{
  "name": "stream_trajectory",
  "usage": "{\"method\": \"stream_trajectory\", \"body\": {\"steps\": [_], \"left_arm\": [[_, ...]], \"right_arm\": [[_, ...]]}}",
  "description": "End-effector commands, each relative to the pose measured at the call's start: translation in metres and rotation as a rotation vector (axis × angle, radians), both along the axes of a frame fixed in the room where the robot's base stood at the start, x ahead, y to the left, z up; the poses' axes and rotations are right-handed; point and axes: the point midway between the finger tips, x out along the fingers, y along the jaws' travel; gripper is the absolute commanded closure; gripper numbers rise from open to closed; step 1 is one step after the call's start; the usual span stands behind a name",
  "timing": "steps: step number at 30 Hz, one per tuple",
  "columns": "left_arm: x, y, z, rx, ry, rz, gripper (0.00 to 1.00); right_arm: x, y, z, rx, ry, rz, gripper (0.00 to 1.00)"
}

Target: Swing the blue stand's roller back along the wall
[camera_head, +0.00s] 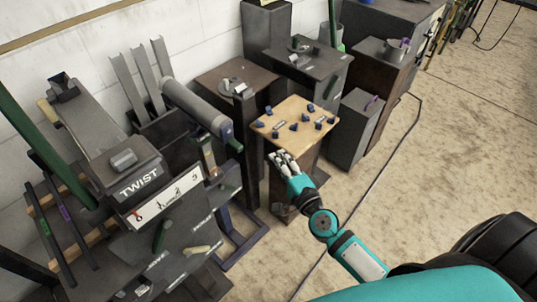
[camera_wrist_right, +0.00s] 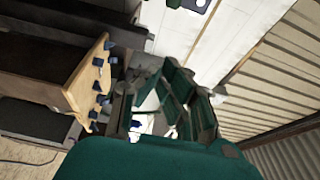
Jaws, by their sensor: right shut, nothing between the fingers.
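The roller (camera_head: 196,105) is a long grey cylinder with a green handle (camera_head: 236,146) at its near right end. It lies slantwise, its far end toward the white wall, on the blue stand (camera_head: 245,240), whose dark blue legs show below. My right gripper (camera_head: 278,158) is shut and empty, to the right of the handle and apart from it, by the front edge of a wooden-topped stand. In the wrist view the right gripper's fingers (camera_wrist_right: 172,98) fill the middle, and I cannot make out the roller there. My left gripper is not in view.
The wooden top (camera_head: 292,115) with several small blue pieces is just beyond my right gripper; it also shows in the wrist view (camera_wrist_right: 85,75). The TWIST machine (camera_head: 140,175) stands left of the roller. Dark pedestals line the wall. The floor (camera_head: 440,150) at right is mostly clear.

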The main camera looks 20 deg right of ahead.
Motion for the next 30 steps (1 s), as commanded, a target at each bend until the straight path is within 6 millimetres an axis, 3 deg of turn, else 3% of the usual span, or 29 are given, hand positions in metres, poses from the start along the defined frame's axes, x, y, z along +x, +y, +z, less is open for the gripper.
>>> {"method": "stream_trajectory", "body": {"steps": [13,21,30], "left_arm": [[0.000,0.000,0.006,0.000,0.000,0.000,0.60],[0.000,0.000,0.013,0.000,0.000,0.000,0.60],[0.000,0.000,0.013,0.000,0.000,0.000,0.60]], "right_arm": [[0.092,0.006,0.001,-0.005,-0.001,0.002,1.00],[0.075,0.039,0.000,-0.003,0.003,0.002,1.00],[0.073,0.043,-0.001,-0.004,0.002,0.001,1.00]]}}
